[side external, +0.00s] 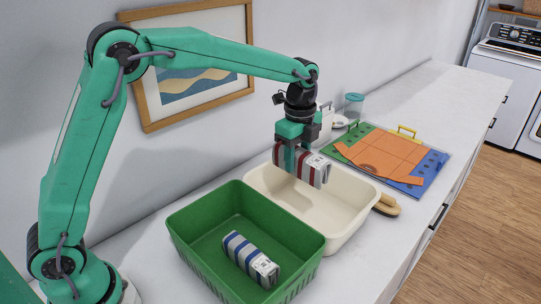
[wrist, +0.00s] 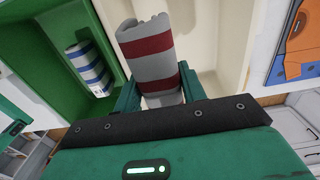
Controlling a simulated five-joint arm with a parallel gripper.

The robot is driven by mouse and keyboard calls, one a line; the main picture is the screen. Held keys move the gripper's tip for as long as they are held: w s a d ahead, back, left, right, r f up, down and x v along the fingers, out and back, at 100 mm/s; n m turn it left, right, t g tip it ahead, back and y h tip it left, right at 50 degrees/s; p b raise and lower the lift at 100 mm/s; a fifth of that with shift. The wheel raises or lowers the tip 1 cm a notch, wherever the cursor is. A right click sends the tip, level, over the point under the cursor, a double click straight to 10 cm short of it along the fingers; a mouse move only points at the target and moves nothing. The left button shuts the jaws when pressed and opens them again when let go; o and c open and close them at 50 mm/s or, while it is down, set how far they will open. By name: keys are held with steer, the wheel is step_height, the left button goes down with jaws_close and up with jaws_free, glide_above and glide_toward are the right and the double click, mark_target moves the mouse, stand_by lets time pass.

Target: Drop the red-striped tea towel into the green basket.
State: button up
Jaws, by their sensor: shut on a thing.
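The red-striped tea towel (side external: 316,171) is a rolled grey-white towel with dark red bands. My gripper (side external: 287,160) is shut on it and holds it above the cream basket in the side view. The towel also shows between the fingers in the wrist view (wrist: 146,44). The green basket (side external: 190,245) stands to the left of and nearer than the cream one; its wall shows at the left in the wrist view (wrist: 45,75). A blue-striped rolled towel (side external: 250,260) lies inside the green basket.
The cream basket (side external: 347,228) stands beside the green basket. A wooden-handled brush (side external: 387,207) lies at its right. Farther back are an orange folded item on a blue and green board (side external: 432,186) and a teal-lidded jar (side external: 353,107). A framed picture (side external: 150,115) hangs behind my arm.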

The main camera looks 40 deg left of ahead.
steer(key=s+d, duration=0.2)
steer(key=s, duration=1.7)
steer(key=shift+d+f, duration=0.25)
steer(key=shift+s+f, duration=0.1)
steer(key=shift+f, duration=0.1)
steer(key=shift+f, duration=2.8)
steer(key=o, duration=0.8)
steer(key=shift+o, duration=0.2)
